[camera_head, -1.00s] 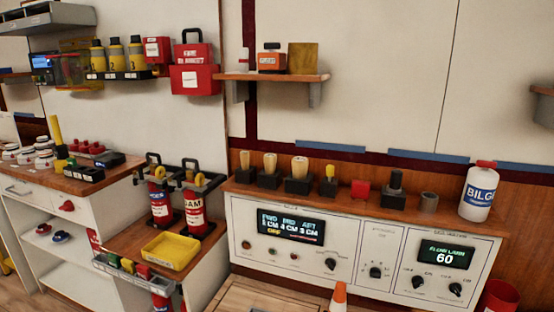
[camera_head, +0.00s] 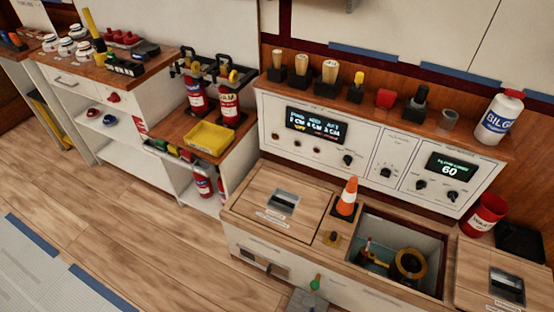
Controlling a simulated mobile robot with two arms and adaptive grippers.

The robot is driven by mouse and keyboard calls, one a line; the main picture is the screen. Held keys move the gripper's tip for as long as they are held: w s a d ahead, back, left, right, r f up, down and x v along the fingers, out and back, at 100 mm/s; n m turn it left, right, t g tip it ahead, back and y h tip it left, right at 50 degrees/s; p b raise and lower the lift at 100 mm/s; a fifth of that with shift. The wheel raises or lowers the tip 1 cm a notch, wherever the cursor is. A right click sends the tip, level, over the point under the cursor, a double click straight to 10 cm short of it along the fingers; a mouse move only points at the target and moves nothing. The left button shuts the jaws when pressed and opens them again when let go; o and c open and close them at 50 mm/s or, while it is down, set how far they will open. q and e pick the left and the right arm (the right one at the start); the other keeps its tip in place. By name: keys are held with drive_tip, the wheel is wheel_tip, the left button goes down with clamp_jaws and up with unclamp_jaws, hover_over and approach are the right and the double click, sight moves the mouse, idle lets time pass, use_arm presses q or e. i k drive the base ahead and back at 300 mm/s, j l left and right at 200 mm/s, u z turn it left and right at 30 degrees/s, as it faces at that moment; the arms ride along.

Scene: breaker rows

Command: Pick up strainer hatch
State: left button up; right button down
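Two wooden hatch lids with dark recessed metal pulls show on the low bench. One hatch lid (camera_head: 258,206) lies at the left of the bench, flat and closed, with a small pale label. The other hatch lid (camera_head: 478,272) lies at the right, partly cut off by the frame edge. Their labels are too small to read, so I cannot tell which is the strainer hatch. Between them is an open compartment (camera_head: 434,236) holding a yellow-ringed round part (camera_head: 410,265) and other fittings. Neither of my grippers is in view.
A red bucket (camera_head: 484,214) and a black square item (camera_head: 520,242) are at the right. A control panel (camera_head: 355,139) rises behind. Wooden floor (camera_head: 140,235) is clear at the left.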

sight(487, 278)
drive_tip(key=k+u, duration=0.3)
drive_tip(key=k, duration=0.25)
drive_tip(key=z, duration=1.85)
drive_tip(key=i+l+u, duration=0.15)
drive_tip(key=u, duration=0.2)
drive_tip(key=i+l+u, duration=0.15)
drive_tip(key=u, duration=0.2)
drive_tip(key=i+l+u, duration=0.1)
drive_tip(key=u, duration=0.25)
drive_tip(key=l, duration=0.1)
